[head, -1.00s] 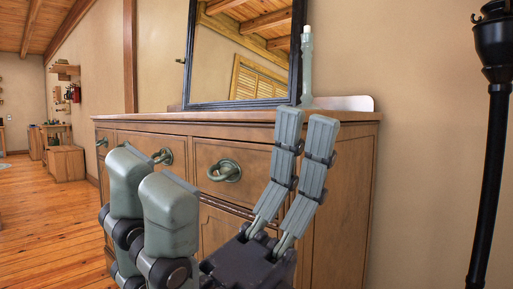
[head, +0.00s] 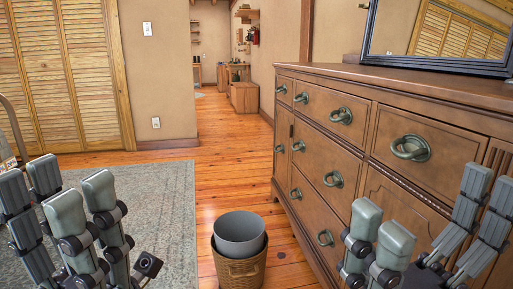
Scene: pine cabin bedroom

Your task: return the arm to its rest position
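My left gripper (head: 55,192) is at the lower left of the head view, over the grey rug. Its fingers stand up and apart, with nothing between them. My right gripper (head: 430,215) is at the lower right, in front of the wooden dresser (head: 350,90). Its fingers are also apart and empty. The lower parts of both grippers are cut off by the picture's bottom edge. I cannot tell whether the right fingers touch the dresser front.
A wicker basket with a grey liner (head: 238,268) stands on the floor between my grippers. A mirror (head: 450,30) stands on the dresser. The grey rug (head: 165,200) lies left, before louvred doors (head: 70,60). Bare wood floor (head: 225,165) leads to the room behind.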

